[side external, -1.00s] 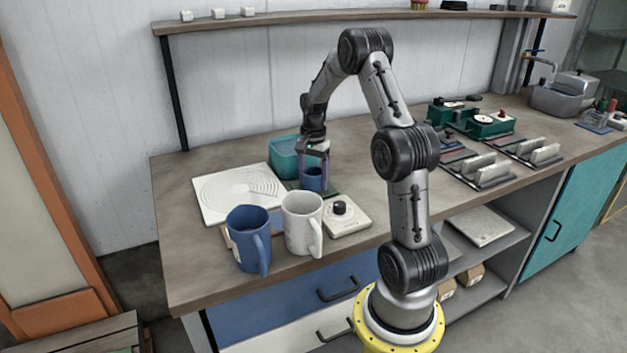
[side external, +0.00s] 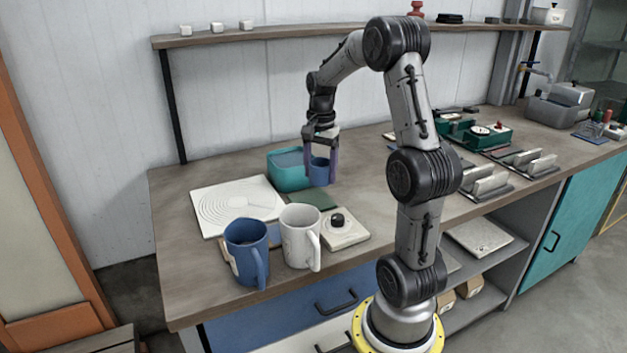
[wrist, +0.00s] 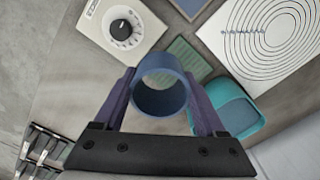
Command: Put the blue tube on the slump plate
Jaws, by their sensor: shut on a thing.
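The blue tube (side external: 320,172) is an open, hollow cylinder held upright between the purple fingers of my gripper (side external: 321,165). In the wrist view the tube (wrist: 160,84) shows its open end between the two fingers. My gripper is shut on it and holds it above the bench, in front of the teal tub's right side. The slump plate (side external: 265,195) is a white square plate with concentric rings, lying at the left of the bench. It also shows in the wrist view (wrist: 262,40). Its surface is bare, and the tube is to its right.
A teal tub (side external: 287,176) stands behind the plate's right side. A green pad (side external: 314,199) lies beside the plate. A blue mug (side external: 247,252), a white mug (side external: 300,237) and a white dial box (side external: 343,236) stand in front.

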